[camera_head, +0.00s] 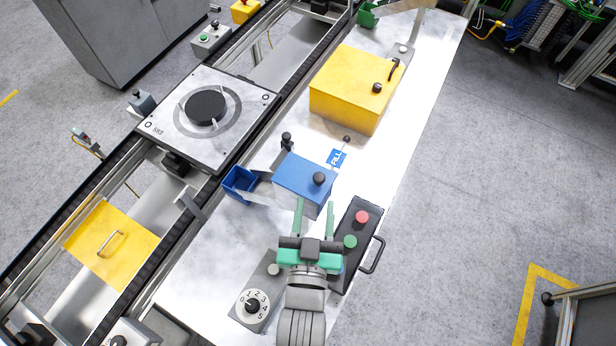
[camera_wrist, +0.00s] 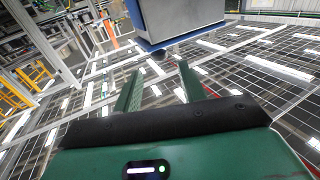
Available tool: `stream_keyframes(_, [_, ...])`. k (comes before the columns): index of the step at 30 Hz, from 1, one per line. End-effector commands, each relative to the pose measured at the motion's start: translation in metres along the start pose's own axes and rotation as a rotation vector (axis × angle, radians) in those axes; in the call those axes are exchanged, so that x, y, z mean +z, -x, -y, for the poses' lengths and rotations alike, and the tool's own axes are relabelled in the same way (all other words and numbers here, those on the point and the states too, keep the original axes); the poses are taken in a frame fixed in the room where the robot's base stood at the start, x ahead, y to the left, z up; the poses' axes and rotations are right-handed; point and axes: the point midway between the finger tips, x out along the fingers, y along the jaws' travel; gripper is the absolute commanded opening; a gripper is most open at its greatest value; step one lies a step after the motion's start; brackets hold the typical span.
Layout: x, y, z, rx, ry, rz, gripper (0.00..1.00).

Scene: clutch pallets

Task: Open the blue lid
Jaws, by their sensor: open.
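The blue lid (camera_head: 300,176) is closed on top of a small grey box and carries a round black knob (camera_head: 319,179). A small blue open bin (camera_head: 239,184) joins the box's left side by a metal chute. My gripper (camera_head: 314,206) has its two green fingers apart and empty, at the near side of the lid, close to the knob. Contact with the lid cannot be told.
A black button box (camera_head: 355,228) with red and green buttons stands right of my gripper. A numbered dial (camera_head: 252,303) is at lower left. A larger yellow box (camera_head: 357,88) stands behind on the metal table. A conveyor with a pallet (camera_head: 207,116) runs left.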

Motion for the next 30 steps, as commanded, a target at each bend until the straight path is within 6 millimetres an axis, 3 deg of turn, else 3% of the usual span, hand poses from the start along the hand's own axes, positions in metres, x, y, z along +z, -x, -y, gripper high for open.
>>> stream_keyframes(12, [-0.002,-0.069,-0.001,0.000,0.000,-0.002,0.41])
stream_keyframes(22, [-0.001,-0.076,0.000,-0.001,0.000,-0.001,0.41])
stream_keyframes(23, [-0.001,-0.076,0.000,-0.001,0.000,-0.001,0.39])
stream_keyframes(29, [-0.001,-0.076,0.000,-0.001,0.000,-0.001,0.00])
stream_keyframes(30, [-0.001,-0.076,0.000,-0.001,0.000,-0.001,0.00])
